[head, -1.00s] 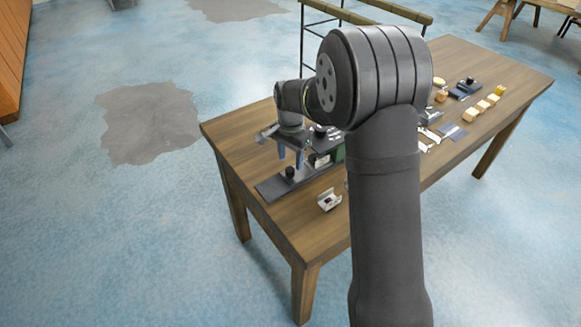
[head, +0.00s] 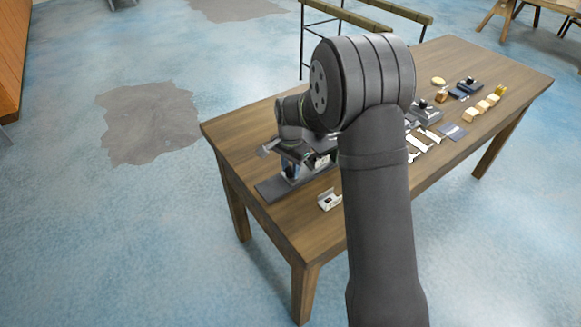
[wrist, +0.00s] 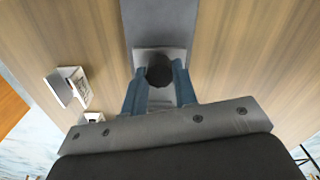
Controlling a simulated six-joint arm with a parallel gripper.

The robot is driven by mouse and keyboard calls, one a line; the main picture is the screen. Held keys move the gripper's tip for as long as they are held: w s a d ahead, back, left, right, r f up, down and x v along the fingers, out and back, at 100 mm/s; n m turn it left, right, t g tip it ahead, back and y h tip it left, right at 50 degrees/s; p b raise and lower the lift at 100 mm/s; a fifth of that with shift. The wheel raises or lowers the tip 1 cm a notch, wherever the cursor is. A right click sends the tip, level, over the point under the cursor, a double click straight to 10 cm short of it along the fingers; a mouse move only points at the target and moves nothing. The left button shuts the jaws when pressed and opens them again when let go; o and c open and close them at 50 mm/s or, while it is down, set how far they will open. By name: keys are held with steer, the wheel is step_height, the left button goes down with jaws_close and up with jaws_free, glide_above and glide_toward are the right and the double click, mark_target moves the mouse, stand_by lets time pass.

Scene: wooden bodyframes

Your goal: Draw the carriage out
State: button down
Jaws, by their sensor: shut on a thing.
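The carriage (wrist: 141,53) is a light grey block on a dark grey rail (wrist: 160,22). A round black knob (wrist: 160,72) stands on it. My gripper (wrist: 159,84) has its two blue fingers closed on either side of this knob, at the carriage. In the head view the rail (head: 268,190) lies along the near left part of the table, and my gripper (head: 291,170) is low over it. The knob is mostly hidden there by the fingers, and my arm covers part of the rail's far end.
The wooden table (head: 232,128) carries a small light metal bracket (head: 328,200) beside the rail; it also shows in the wrist view (wrist: 68,87). Further right lie wooden blocks (head: 482,107), pale flat parts and a dark plate (head: 451,131). The table's left end is clear.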

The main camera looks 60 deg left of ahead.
steer(key=s, duration=0.9)
steer(key=shift+s, duration=0.25)
steer(key=c, duration=1.1)
jaws_free()
steer(key=shift+s, duration=0.1)
steer(key=shift+c, duration=0.2)
steer(key=shift+r, duration=0.15)
steer(key=shift+r, duration=0.3)
step_height(320, 180, up, 17)
steer(key=shift+f, duration=0.2)
